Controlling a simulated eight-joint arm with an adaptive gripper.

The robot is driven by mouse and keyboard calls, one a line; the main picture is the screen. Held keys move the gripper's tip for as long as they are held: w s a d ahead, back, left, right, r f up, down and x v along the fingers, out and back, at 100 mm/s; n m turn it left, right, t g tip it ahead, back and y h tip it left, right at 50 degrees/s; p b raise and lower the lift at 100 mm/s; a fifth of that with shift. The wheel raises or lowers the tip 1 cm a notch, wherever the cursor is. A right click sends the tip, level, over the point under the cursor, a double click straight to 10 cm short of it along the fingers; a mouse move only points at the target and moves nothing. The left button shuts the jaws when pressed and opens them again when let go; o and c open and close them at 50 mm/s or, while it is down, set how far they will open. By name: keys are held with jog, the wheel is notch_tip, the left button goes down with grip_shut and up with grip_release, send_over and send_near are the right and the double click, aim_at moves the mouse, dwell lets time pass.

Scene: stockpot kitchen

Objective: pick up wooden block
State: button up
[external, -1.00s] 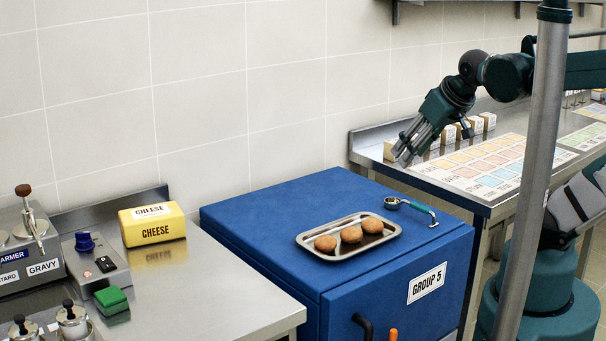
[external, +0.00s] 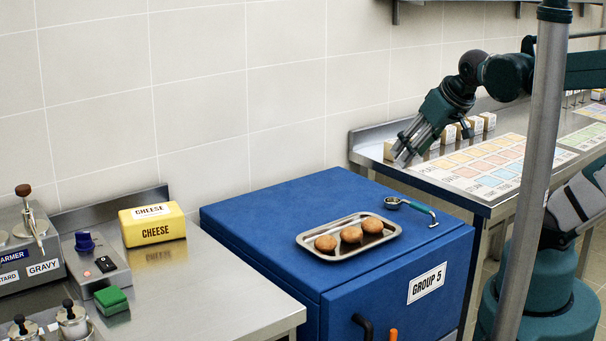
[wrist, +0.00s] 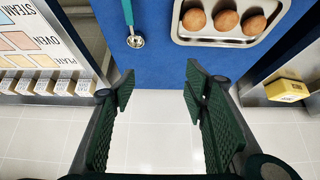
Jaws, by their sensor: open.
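Which block the task means cannot be told. My gripper (external: 405,150) is in front of the row in the external view, hiding part of it. In the wrist view my gripper (wrist: 160,82) has its fingers apart with nothing between them.
A blue cabinet (external: 275,215) carries a metal tray (external: 303,242) with three brown round items and a scoop (external: 393,202) with a teal handle. A card grid (external: 470,165) lies on the right counter. A yellow cheese box (external: 153,225) stands on the left counter.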

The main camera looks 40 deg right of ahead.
jog(key=w+d+f+t+y, duration=0.1)
jog(key=w+d, duration=0.3)
jog(key=w, duration=0.8)
jog(key=t+h, duration=0.1)
jog(key=t, duration=0.4)
send_near(388, 144)
jog(key=shift+w+d+p, duration=0.3)
jog(key=shift+w+d, duration=0.4)
jog(key=shift+w, duration=0.05)
jog(key=shift+d+f, duration=0.35)
jog(key=shift+d, duration=0.35)
jog(key=shift+x, duration=1.3)
